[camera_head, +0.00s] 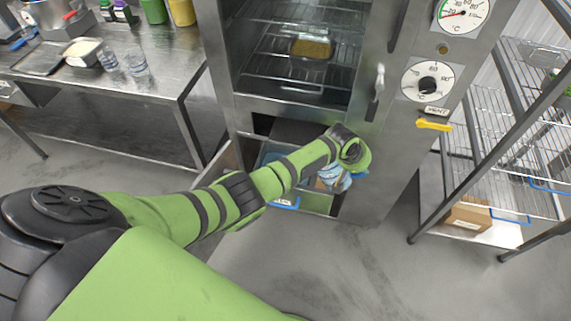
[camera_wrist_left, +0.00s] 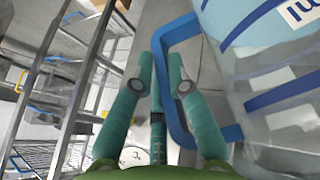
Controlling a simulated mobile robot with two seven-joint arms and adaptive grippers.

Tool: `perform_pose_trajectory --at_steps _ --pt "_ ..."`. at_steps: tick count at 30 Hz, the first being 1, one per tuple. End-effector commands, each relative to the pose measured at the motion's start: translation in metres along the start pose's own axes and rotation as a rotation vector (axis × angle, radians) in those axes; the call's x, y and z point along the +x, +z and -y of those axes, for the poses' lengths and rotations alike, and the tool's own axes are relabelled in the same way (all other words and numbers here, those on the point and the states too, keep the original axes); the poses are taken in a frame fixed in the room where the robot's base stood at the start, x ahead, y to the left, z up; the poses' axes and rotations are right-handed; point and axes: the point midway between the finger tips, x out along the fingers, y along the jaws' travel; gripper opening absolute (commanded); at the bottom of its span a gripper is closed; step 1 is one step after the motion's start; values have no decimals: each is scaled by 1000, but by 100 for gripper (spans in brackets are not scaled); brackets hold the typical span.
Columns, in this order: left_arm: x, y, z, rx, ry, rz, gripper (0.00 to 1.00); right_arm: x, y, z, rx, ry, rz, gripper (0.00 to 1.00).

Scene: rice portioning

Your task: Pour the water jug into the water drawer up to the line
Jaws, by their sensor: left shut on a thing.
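The water jug (camera_head: 333,178) is clear with blue bands and a blue handle. It is partly hidden behind my left arm at the foot of the steel cabinet. In the left wrist view the jug (camera_wrist_left: 285,95) fills the right side, close to the camera. My left gripper (camera_wrist_left: 163,78) is shut on the jug's blue handle (camera_wrist_left: 178,35). The water drawer (camera_head: 317,203) is pulled out low on the cabinet, under my forearm, and the jug is over or beside it. The fill line and water level cannot be made out. My right gripper is not in view.
The steel cabinet (camera_head: 385,150) stands open above, with a pan (camera_head: 311,48) on a rack and a yellow lever (camera_head: 434,125) on its front. A wire shelf (camera_head: 500,130) stands to the right. A steel table (camera_head: 160,85) with glasses is at the left.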

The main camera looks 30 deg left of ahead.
Motion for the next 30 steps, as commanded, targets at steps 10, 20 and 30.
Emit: perform_pose_trajectory --at_steps 10,20,30 --pt "51 20 6 68 -154 -5 0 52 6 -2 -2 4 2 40" --pt "84 33 16 116 -276 -6 0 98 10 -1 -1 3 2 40" --pt "111 44 25 153 -366 -9 0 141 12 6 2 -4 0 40"
